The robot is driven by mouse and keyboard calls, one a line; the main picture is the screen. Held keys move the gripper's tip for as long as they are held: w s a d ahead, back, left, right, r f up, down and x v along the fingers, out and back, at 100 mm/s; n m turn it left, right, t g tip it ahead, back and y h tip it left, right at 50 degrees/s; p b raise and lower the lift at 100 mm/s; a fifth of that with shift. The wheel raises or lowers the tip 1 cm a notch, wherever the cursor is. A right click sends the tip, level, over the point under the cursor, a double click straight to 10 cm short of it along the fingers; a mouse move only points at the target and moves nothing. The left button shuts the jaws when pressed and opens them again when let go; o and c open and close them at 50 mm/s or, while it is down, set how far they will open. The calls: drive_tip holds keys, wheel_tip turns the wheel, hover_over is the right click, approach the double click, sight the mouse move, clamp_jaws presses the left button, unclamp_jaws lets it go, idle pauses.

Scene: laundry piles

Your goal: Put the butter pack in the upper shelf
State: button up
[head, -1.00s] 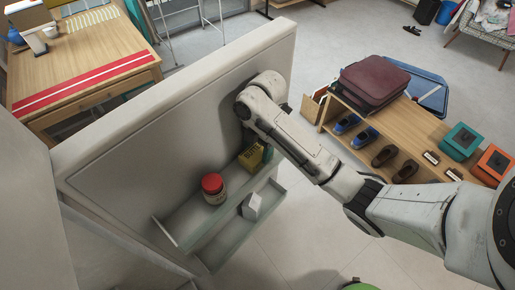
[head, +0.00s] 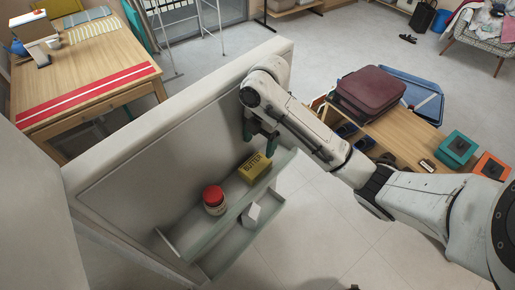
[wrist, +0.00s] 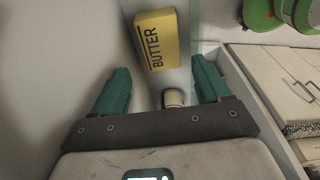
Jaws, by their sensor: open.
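The yellow butter pack (head: 255,168) lies in the upper shelf (head: 190,232) on the inside of the open fridge door (head: 165,135). A jar with a red lid (head: 214,199) stands to its left in the same shelf. My gripper (head: 262,150) is just above and behind the butter, beside the door panel, with its green fingers apart and empty. In the wrist view the butter pack (wrist: 157,40) is beyond the open fingers and does not touch them. My gripper (wrist: 165,82) there has a pale round object between and below its fingers.
A lower shelf (head: 225,255) holds a white carton (head: 251,215). A wooden bench (head: 385,140) with a maroon suitcase (head: 372,93) stands to the right. A desk (head: 80,75) stands behind the door at left.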

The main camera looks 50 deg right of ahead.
drive_tip(key=r, duration=0.3)
drive_tip(key=shift+d+r+p, duration=0.25)
drive_tip(key=shift+r+p, duration=0.05)
drive_tip(key=shift+s, duration=0.1)
idle(0.4)
